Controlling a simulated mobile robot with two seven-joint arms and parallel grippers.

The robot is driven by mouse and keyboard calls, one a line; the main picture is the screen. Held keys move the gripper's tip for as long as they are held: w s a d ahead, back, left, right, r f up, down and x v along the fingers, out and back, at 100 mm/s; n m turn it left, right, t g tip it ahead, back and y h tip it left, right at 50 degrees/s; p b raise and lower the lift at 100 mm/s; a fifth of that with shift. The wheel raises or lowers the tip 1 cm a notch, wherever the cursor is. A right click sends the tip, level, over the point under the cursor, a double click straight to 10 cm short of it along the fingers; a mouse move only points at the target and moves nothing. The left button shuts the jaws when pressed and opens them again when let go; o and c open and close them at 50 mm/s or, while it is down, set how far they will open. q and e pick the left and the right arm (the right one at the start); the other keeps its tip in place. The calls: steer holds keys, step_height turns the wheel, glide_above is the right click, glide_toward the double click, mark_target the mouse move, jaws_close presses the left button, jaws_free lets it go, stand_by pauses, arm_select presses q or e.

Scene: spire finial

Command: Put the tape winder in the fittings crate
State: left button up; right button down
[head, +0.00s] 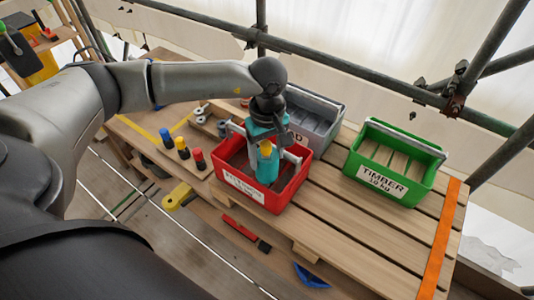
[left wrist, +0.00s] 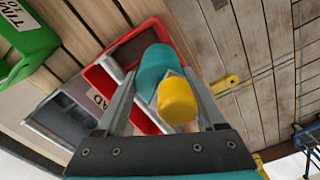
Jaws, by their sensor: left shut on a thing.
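The tape winder, a teal rounded body with a yellow end (head: 266,168), is gripped by my left gripper (head: 268,138). It hangs upright over the red crate, within its rim in the head view; whether it touches the floor cannot be told. In the left wrist view the tape winder (left wrist: 176,98) sits between the two fingers. The red crate (head: 242,190) has a white label whose small text is hard to read; I take it as the fittings crate. It also shows in the left wrist view (left wrist: 102,76). My right gripper is not in view.
A grey crate (head: 325,102) stands behind the red one, and a green crate (head: 385,190) marked TIMBER stands to the right. Colored cylinders (head: 182,148) stand left of the red crate. A yellow tool (head: 178,196) lies at the lower left. Scaffold poles run behind.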

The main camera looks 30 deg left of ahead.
arm_select(q)
steer(key=shift+f, duration=0.4)
steer(key=shift+f, duration=0.1)
steer(key=o, duration=1)
steer(key=shift+f+b, duration=0.1)
steer(key=shift+b, duration=0.2)
steer(key=o, duration=0.5)
